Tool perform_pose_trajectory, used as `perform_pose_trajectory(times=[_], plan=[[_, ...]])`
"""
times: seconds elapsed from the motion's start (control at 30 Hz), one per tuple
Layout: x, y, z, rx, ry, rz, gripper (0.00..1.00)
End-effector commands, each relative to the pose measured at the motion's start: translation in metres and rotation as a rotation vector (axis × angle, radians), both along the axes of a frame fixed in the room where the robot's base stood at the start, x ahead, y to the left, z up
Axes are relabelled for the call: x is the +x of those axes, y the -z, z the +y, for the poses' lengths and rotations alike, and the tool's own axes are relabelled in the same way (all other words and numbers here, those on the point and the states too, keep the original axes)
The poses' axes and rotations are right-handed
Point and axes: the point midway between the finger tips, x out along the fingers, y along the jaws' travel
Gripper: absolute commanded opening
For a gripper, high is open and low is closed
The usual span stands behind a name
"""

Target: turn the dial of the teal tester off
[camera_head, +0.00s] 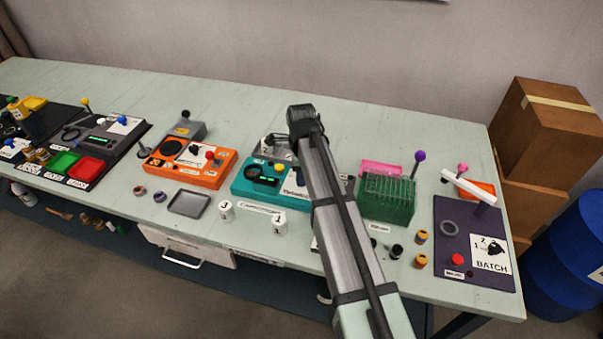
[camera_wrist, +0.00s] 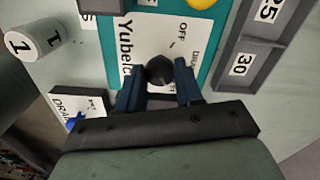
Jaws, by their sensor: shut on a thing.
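The teal tester (camera_head: 243,189) stands mid-table in the head view, its right part covered by my arm. The wrist view shows its teal edge (camera_wrist: 216,32) and a white label plate (camera_wrist: 147,30) reading "OFF" and part of another word. The black dial (camera_wrist: 161,70) sits on this plate, below "OFF". My gripper (camera_wrist: 159,82) has its two dark blue fingers on either side of the dial, shut on it. The dial is hidden in the head view. I cannot tell where its pointer aims.
A grey tray marked 25 and 30 (camera_wrist: 246,58) lies close right of the tester in the wrist view. A white cylinder marked 1 (camera_wrist: 27,41) stands at left. An orange device (camera_head: 190,167) and a green tube rack (camera_head: 386,200) flank the tester.

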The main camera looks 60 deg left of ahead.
Motion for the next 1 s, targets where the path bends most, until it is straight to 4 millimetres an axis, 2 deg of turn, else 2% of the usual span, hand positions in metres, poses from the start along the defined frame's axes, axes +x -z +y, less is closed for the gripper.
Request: perform_pose_trajectory(times=[0.37,1.0], plan=[[0.0,-0.0001,0.0001,0.0,-0.176,0.0,0.05],[0.0,-0.0001,0.0001,0.0,-0.776,0.0,0.05]])
